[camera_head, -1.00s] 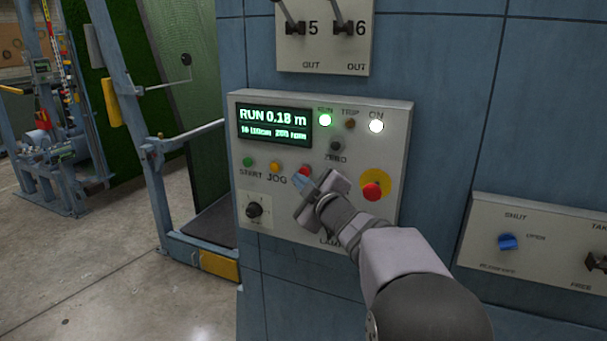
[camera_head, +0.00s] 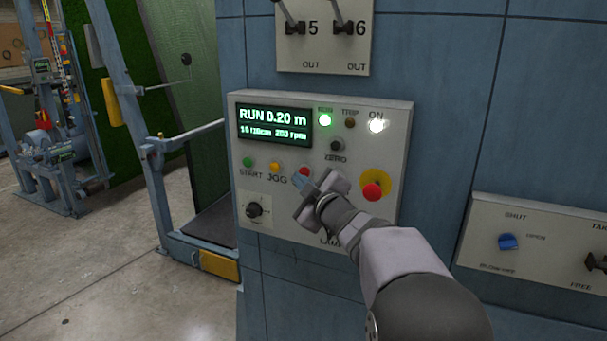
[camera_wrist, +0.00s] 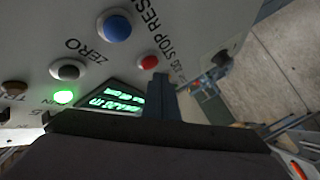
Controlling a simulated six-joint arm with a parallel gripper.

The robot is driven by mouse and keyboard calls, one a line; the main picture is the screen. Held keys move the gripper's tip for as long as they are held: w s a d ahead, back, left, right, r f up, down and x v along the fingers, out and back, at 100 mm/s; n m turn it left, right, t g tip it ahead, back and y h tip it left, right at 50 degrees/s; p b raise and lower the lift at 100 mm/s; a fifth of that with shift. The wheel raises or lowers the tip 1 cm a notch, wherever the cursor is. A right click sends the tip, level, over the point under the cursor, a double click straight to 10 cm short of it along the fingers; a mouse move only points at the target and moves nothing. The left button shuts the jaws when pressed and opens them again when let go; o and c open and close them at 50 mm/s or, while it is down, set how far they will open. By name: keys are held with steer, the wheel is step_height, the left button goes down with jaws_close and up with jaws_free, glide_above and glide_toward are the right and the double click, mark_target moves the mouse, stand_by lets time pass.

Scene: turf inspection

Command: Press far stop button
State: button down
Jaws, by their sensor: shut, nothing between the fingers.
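The grey control panel (camera_head: 300,228) has a small red stop button (camera_head: 305,172) in its button row, partly hidden behind my gripper (camera_head: 299,182). In the wrist view the red button (camera_wrist: 149,62) shows beside the word STOP, just past the tips of my gripper (camera_wrist: 160,78). My fingers are shut, empty and point at the panel close to this button. I cannot tell whether they touch it. The display (camera_head: 274,127) reads RUN 0.20 m, and the green run lamp (camera_head: 325,120) is lit.
A larger red mushroom button (camera_head: 372,191) on a yellow disc is right of my gripper. A green START button (camera_head: 247,162) and a yellow JOG button (camera_head: 275,167) are left. A blue button (camera_wrist: 115,27) shows in the wrist view. A lower panel (camera_head: 545,235) is at right.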

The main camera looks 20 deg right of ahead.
steer(key=shift+w+d, duration=0.1)
steer(key=shift+d, duration=0.05)
steer(key=shift+w+d, duration=0.15)
steer(key=shift+w, duration=0.05)
stand_by(0.3)
steer(key=shift+w+d+p, duration=0.35)
steer(key=shift+d+p, duration=0.05)
steer(key=shift+p, duration=0.1)
stand_by(1.0)
steer(key=shift+s+a, duration=0.15)
steer(key=shift+s+a+b, duration=0.5)
steer(key=shift+a+b, duration=0.05)
stand_by(0.5)
steer(key=shift+s+a+b, duration=1.2)
steer(key=shift+s+a, duration=0.55)
steer(key=shift+s, duration=0.05)
